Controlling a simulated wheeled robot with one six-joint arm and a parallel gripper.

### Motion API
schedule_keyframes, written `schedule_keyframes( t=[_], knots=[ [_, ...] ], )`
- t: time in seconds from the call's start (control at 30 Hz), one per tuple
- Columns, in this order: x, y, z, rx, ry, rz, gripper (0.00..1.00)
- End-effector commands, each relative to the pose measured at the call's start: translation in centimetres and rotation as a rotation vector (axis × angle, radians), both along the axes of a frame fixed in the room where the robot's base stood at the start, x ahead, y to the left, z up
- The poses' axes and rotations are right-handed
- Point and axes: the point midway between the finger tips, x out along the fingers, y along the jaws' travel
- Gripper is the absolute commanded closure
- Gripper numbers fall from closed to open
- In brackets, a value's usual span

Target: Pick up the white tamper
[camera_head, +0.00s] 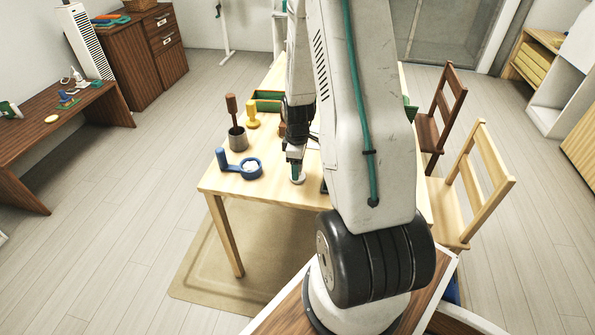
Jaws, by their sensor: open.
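My gripper (295,155) points down over the near part of the light wooden table (225,184). It is open. A small white round-based thing (298,180), which looks like the white tamper, stands on the table directly below the fingertips. Its upper part is hidden by the gripper, so I cannot tell whether the fingers are around it or above it. A blue handled holder (228,166) with something white in its ring lies to the left. A yellow tamper-shaped thing (252,115) stands farther back.
A green tray (267,95) is behind. Chairs (480,185) stand on the right. A brown bench (50,135) at far left holds small items. My arm hides the table's right part.

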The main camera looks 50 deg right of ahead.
Motion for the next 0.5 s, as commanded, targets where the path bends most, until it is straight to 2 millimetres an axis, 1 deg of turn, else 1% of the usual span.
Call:
schedule_keyframes(
  t=[0.03, 0.07, 0.1, 0.17, 0.2, 0.23, 0.5],
  knots=[
    [-0.01, -0.01, 0.01, 0.000, 0.000, 0.000, 0.47],
    [-0.01, -0.01, 0.01, 0.000, 0.000, 0.000, 0.55],
    [-0.01, -0.01, 0.02, 0.000, 0.000, 0.000, 0.66],
    [-0.01, -0.01, 0.02, 0.000, 0.000, 0.000, 0.83],
    [-0.01, -0.01, 0.02, 0.000, 0.000, 0.000, 0.94],
    [-0.01, -0.01, 0.03, 0.000, 0.000, 0.000, 1.00],
    [0.01, -0.01, 0.12, 0.000, 0.000, 0.000, 1.00]
  ],
)
